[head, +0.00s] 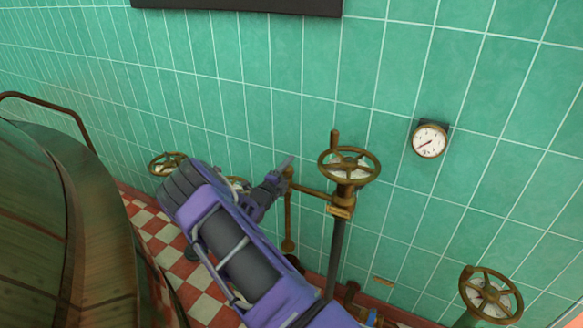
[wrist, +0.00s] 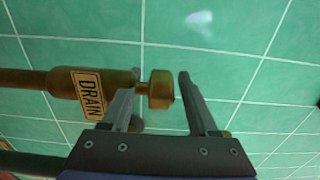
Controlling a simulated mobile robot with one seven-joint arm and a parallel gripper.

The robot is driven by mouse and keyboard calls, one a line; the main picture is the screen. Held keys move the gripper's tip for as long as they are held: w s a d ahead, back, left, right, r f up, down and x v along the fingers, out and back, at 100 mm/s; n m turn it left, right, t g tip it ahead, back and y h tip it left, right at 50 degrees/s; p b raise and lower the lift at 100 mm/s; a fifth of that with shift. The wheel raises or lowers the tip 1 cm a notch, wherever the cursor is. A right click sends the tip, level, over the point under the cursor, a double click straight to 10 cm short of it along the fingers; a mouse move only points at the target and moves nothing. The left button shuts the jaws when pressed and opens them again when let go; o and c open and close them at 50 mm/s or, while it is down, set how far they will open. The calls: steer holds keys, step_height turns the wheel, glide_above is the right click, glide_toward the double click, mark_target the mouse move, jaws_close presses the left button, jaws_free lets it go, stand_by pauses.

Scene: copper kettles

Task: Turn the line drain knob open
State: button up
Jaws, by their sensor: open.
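The drain knob (wrist: 161,89) is a small brass knob on a short stem at the end of a brass fitting (wrist: 52,83) with a "DRAIN" label (wrist: 89,95). In the wrist view my gripper (wrist: 157,86) is open, with one finger on each side of the knob. The left finger overlaps the stem area; a gap shows between the knob and the right finger. I cannot tell whether either finger touches. In the head view my gripper (head: 284,172) is by the brass pipework near the wall, and the knob is hard to make out there.
A brass handwheel (head: 349,165) on a post stands right of my gripper. Another handwheel (head: 490,293) is at lower right, and one (head: 167,163) lies behind my arm. A gauge (head: 429,140) hangs on the green tiled wall. A large copper kettle (head: 95,215) fills the left.

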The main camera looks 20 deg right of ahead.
steer(key=shift+x, duration=1.05)
jaws_close()
